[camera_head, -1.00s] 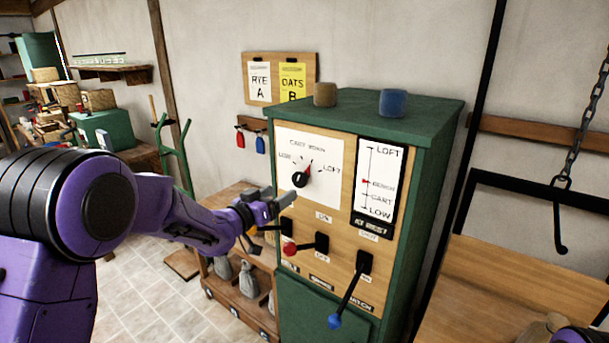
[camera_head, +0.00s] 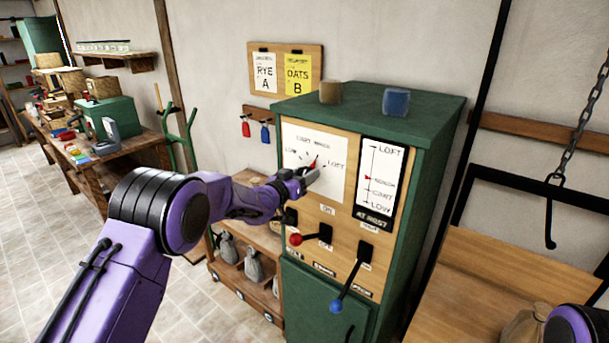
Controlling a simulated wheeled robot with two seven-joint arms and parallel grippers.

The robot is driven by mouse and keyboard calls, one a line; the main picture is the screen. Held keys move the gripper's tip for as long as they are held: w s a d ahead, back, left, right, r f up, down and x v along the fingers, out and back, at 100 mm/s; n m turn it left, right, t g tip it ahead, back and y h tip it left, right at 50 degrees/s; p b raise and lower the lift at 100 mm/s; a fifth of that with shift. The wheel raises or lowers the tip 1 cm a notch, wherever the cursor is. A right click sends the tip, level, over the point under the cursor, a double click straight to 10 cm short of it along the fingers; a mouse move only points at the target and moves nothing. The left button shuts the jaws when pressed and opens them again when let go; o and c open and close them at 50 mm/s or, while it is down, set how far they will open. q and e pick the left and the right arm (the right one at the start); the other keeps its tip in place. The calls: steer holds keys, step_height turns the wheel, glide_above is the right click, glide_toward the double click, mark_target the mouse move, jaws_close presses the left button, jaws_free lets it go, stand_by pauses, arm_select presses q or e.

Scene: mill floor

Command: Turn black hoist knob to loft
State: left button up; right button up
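The hoist dial plate (camera_head: 330,150) is a white panel on the green control cabinet (camera_head: 427,158), with LOW at its left, LOFT at its right and a third label at the top. A red pointer tip (camera_head: 311,163) shows on it. The black knob is hidden behind my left gripper (camera_head: 312,175). That gripper is right at the knob; I cannot tell whether its fingers are open or closed around it. The level gauge (camera_head: 381,182) beside it has its red marker between LOFT and CART. My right gripper is out of view.
Below the dial are a red-balled lever (camera_head: 296,239) and a longer blue-balled lever (camera_head: 336,306). Two small blocks stand on the cabinet top. A chain with a hook (camera_head: 549,215) hangs over the wooden bench (camera_head: 500,290) at right.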

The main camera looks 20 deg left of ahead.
arm_select(q)
steer(key=shift+f, duration=0.1)
steer(key=shift+c, duration=0.4)
steer(key=shift+f+m+b, duration=0.1)
steer(key=shift+m+b, duration=0.3)
steer(key=shift+b, duration=0.2)
steer(key=m+b, duration=0.2)
steer(key=b, duration=0.1)
steer(key=shift+f+m, duration=0.1)
steer(key=shift+m, duration=0.3)
steer(key=m+b, duration=0.2)
steer(key=b, duration=0.1)
steer(key=shift+m, duration=0.4)
steer(key=shift+r+m+b, duration=0.2)
steer(key=shift+m+b, duration=0.5)
steer(key=shift+r, duration=0.1)
steer(key=o, duration=0.9)
steer(key=shift+o, duration=0.8)
steer(key=shift+w, duration=0.25)
